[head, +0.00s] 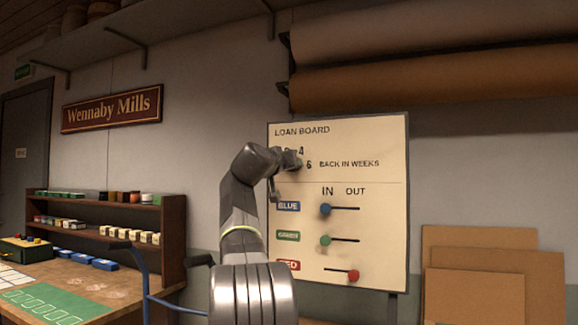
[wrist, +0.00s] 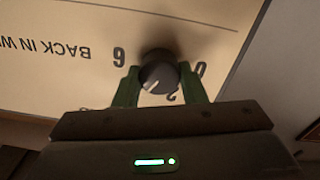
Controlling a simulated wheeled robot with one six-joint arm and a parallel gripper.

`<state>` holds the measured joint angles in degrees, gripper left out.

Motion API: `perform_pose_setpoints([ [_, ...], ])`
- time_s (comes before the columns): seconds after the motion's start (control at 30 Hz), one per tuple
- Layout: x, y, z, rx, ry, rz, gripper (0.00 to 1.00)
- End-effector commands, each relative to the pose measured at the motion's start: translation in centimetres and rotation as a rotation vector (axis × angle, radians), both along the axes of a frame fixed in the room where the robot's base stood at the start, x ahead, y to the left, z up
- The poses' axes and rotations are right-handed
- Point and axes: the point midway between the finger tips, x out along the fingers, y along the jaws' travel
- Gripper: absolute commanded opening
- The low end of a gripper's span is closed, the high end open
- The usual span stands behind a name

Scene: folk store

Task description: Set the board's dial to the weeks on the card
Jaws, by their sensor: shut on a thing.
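The loan board (head: 390,140) stands upright against the wall, with its "BACK IN WEEKS" dial at the upper left. In the head view my arm covers most of the dial; 4 and 6 show beside it. In the wrist view, where the lettering is upside down, my gripper (wrist: 160,88) is shut on the dial's grey knob (wrist: 158,72), one green finger on each side. The knob's white mark points down and left, between the 2 and the 6; the gripper hides the numeral there. I cannot pick out the weeks card.
Below the dial are blue (head: 325,209), green (head: 325,240) and red (head: 353,276) sliders; blue and green sit left, red right. A table with a green mat (head: 50,305) and a small rack (head: 175,225) stand left. Brown panels (head: 480,245) lean right; a shelf of rolls hangs above.

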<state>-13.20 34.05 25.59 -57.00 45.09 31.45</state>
Motion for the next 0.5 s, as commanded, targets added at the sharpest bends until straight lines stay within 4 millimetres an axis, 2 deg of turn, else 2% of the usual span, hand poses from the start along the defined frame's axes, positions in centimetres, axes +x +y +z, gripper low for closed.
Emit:
perform_pose_setpoints([
  [0.03, 0.1, -0.01, -0.28, 0.001, 0.006, -0.002, 0.15],
  [0.07, 0.1, -0.01, -0.28, 0.0, 0.006, -0.002, 0.39],
  [0.17, 0.09, -0.01, -0.25, 0.0, 0.005, -0.001, 0.59],
  [0.5, -0.19, 0.08, -0.12, -0.001, 0.001, 0.0, 0.59],
])
